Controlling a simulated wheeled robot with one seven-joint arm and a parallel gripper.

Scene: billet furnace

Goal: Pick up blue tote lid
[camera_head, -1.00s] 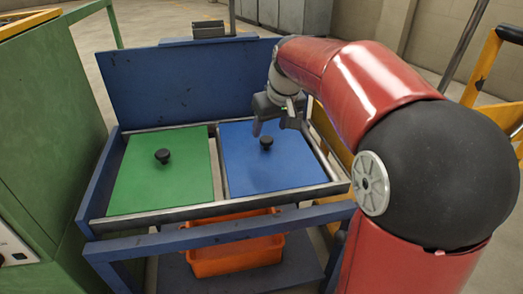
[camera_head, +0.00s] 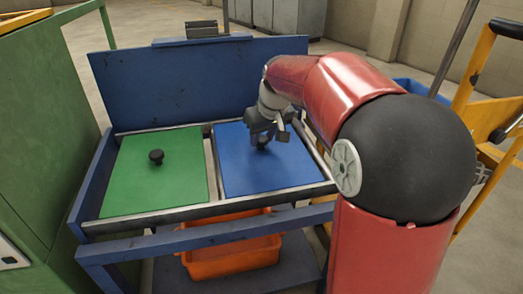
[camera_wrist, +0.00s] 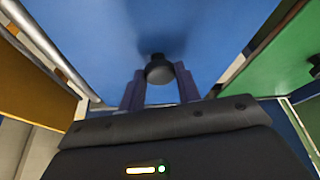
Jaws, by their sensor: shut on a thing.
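The blue tote lid (camera_head: 285,168) lies flat on the right side of the blue frame, level with the green lid beside it. Its black knob (camera_wrist: 159,70) shows between the two fingers in the wrist view. In the wrist view my gripper (camera_wrist: 160,85) has a finger on either side of the knob.
A green lid (camera_head: 130,185) with a black knob lies on the left side of the blue frame (camera_head: 105,250). A blue panel (camera_head: 150,85) stands behind. An orange tote (camera_head: 230,260) is below. A green cabinet (camera_head: 45,130) is at left and a yellow frame (camera_head: 480,80) at right.

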